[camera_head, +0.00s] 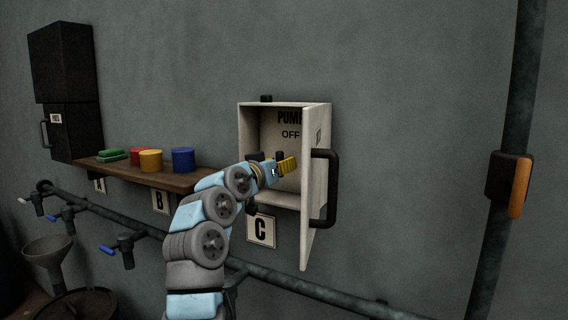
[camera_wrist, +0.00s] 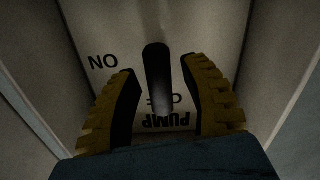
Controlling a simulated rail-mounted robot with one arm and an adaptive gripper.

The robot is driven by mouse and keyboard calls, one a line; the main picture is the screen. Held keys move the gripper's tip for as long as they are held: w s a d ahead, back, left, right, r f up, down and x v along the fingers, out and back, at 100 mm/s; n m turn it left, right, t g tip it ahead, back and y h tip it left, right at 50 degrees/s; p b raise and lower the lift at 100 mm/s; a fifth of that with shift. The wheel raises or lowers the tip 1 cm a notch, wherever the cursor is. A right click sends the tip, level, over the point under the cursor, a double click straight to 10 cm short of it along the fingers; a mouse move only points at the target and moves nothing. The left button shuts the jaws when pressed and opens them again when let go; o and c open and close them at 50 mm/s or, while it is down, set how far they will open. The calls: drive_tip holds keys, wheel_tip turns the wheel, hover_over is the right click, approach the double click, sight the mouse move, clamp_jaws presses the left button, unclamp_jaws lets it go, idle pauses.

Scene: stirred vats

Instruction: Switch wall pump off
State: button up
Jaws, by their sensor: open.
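The wall pump's white box (camera_head: 243,130) hangs open on the wall. Its back panel is marked PUMP and OFF in the head view; the wrist view shows these words upside down, with ON on the left. A dark switch lever (camera_wrist: 157,75) stands out from the panel in the wrist view and partly covers the word OFF. My gripper (camera_head: 287,166) is inside the box. In the wrist view my gripper (camera_wrist: 162,85) is open, its yellow fingers on either side of the lever with gaps visible. I cannot tell which setting the lever is at.
The box door (camera_head: 315,190) stands open on the right, its dark handle (camera_head: 327,188) sticking out close to my gripper. A pipe with blue-handled taps runs below. The box side walls are close around my gripper.

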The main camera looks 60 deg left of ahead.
drive_tip(key=v, duration=0.8)
drive_tip(key=shift+s+d, duration=0.15)
drive_tip(key=shift+s, duration=0.1)
drive_tip(key=shift+f, duration=0.1)
idle(0.4)
